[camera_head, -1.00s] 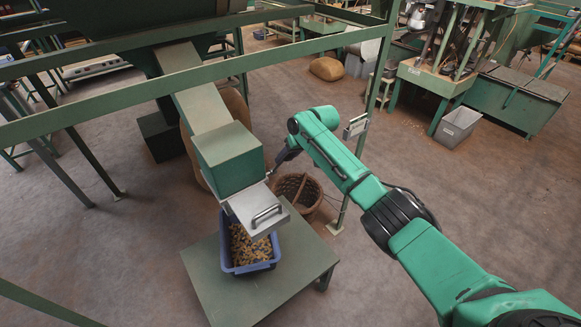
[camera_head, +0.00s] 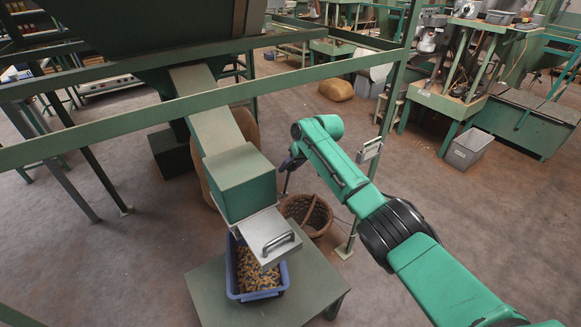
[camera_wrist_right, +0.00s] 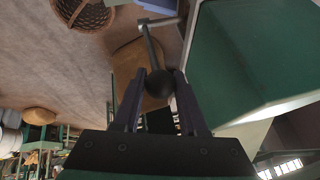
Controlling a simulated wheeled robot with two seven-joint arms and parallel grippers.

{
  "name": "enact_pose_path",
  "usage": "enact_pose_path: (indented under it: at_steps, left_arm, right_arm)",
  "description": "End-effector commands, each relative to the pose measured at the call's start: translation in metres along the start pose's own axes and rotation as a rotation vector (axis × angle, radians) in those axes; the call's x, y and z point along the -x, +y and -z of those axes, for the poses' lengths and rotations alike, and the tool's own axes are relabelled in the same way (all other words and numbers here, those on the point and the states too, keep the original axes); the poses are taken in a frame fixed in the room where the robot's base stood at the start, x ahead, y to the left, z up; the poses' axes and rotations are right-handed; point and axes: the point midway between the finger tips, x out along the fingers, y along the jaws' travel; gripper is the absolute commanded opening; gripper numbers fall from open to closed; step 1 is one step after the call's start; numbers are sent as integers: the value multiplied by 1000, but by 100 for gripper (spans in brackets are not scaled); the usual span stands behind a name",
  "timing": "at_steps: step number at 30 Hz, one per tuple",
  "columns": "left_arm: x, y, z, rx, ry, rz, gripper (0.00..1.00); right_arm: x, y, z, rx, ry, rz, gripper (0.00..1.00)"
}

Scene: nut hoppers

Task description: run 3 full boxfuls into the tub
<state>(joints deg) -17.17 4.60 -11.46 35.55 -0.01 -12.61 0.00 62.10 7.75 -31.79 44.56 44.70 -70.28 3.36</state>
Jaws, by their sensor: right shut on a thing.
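A blue tub (camera_head: 262,294) stands on a low green table, with tan nuts (camera_head: 256,268) in it. Above it is the green box (camera_head: 243,180) at the foot of a sloping chute (camera_head: 212,118). A silver plate with a bar handle (camera_head: 270,240) juts out below the box, over part of the tub. My right gripper (camera_head: 288,176) is behind the box's right side in the head view, its fingertips hard to make out. In the right wrist view its fingers (camera_wrist_right: 158,88) are shut on the black ball knob (camera_wrist_right: 160,82) of a metal lever (camera_wrist_right: 151,45). My left gripper is not in view.
A green frame rail (camera_head: 200,103) crosses above the chute, and a post (camera_head: 388,110) stands right of my arm. A wicker basket (camera_head: 307,214) and a sack (camera_head: 247,130) are on the floor behind the box. The table top (camera_head: 310,275) is bare right of the tub.

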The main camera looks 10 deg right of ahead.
Motion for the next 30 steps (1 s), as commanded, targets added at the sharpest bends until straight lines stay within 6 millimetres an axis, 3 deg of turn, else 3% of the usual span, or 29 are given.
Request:
enact_pose_path:
  at_steps: [2,3,4,5,14,19,26,30]
  left_arm:
    - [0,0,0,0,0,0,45]
    - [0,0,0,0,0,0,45]
    - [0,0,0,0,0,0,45]
    - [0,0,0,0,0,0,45]
    - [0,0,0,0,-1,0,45]
    - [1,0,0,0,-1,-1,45]
    - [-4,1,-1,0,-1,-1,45]
    - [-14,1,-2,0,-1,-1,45]
  right_arm:
    - [1,-2,3,2,9,3,0]
    - [1,-2,3,2,9,3,57]
    - [1,-2,3,2,9,3,68]
    - [1,-2,2,2,8,3,71]
    - [1,0,1,0,3,1,71]
    - [12,-1,1,0,3,4,71]
    - [54,0,1,2,7,1,71]
    - [93,0,0,3,10,0,71]
